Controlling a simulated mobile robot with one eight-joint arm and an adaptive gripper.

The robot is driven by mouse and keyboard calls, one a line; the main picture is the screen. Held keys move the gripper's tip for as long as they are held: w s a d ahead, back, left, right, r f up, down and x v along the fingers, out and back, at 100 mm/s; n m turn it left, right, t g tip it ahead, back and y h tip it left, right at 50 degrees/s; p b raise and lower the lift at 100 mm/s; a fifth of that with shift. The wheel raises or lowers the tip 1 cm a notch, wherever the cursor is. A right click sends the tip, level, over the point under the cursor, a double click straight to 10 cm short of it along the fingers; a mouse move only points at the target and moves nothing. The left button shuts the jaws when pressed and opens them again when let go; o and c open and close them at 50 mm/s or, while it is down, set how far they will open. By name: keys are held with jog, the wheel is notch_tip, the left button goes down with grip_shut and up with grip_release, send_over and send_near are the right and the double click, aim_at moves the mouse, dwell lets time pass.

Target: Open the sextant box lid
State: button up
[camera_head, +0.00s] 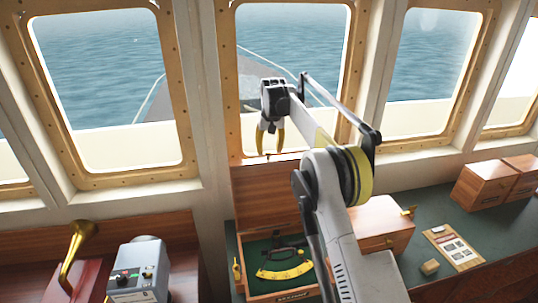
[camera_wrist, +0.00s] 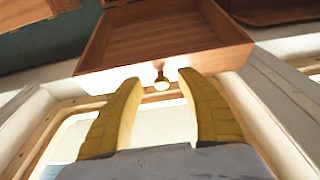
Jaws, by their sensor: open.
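The sextant box (camera_head: 243,285) sits on the green counter with its lid (camera_head: 262,195) raised, standing about upright at the back by the window wall. Inside is a green lining with a brass sextant (camera_head: 285,271). My gripper (camera_head: 270,152) is open, pointing down at the lid's top edge. In the wrist view, the lid (camera_wrist: 165,45) shows its hollow wooden inside. My arm hides part of the box's right side.
A wooden box (camera_head: 385,228) stands right of the sextant box, behind my arm. Further right are a clipboard (camera_head: 453,246), a small block (camera_head: 429,267) and wooden boxes (camera_head: 487,184). A grey control unit (camera_head: 140,272) and brass horn (camera_head: 77,250) are at left. Windows stand close behind the lid.

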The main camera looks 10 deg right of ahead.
jog(key=v, duration=0.9)
jog(key=shift+s, duration=0.1)
